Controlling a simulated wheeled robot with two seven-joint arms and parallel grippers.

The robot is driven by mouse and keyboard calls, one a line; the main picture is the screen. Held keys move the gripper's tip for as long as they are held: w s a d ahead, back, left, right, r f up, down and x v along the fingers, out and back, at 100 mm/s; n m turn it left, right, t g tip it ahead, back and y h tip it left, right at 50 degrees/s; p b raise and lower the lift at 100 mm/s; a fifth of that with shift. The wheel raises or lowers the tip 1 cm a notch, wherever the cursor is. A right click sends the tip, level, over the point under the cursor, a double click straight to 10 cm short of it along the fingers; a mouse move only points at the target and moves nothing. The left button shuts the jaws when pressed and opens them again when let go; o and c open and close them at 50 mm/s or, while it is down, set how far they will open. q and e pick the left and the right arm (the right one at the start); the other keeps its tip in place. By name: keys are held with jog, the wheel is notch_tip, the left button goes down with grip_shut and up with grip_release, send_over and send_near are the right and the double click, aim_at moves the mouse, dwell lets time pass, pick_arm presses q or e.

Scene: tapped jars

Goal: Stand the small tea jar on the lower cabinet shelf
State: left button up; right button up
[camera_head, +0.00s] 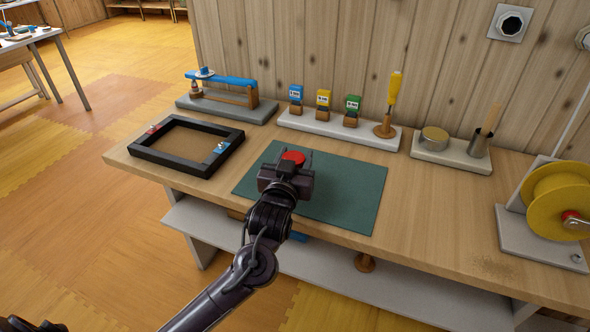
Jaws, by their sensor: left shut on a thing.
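My left gripper (292,167) is over the dark green mat (345,200) on the wooden bench. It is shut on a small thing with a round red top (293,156). The gripper hides the body of this thing, so I cannot tell whether it is the tea jar or whether it touches the mat. Under the bench top runs a pale lower shelf (400,290), partly hidden by the bench and my arm. I see no cabinet. My right gripper is not in view.
A black-framed tray (188,172) is left of the mat. Behind stand a blue-armed device (222,80), a rack with coloured tags (335,128), and a tin (434,138). A yellow spool (555,195) is at right. A brown wooden thing (365,263) shows at the lower shelf.

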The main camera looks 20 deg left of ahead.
pick_arm(q)
jog(key=shift+f, duration=1.65)
jog(key=shift+f, duration=0.1)
jog(key=o, duration=1.2)
jog(key=shift+o, duration=0.2)
